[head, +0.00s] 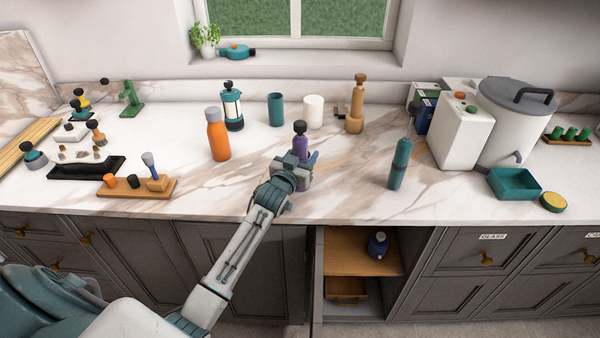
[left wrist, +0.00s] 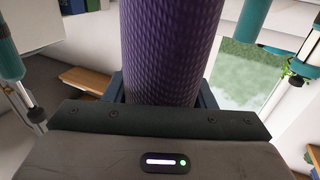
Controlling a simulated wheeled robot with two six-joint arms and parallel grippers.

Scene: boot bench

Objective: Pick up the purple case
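The purple case (head: 300,148) is an upright textured cylinder with a dark, knob-like top, near the middle of the marble counter. My left gripper (head: 306,168) is at its lower part, with the arm reaching in from the front. In the left wrist view the purple case (left wrist: 170,50) fills the middle, and the fingers of my left gripper (left wrist: 162,88) flank it closely on both sides. The gripper looks shut on it. My right gripper is not in view.
An orange bottle (head: 218,138) stands left of the case, with a teal cup (head: 275,110) and white cup (head: 314,111) behind. A tan bottle (head: 355,108) and teal bottle (head: 399,165) stand to the right. Bare counter lies between the case and teal bottle.

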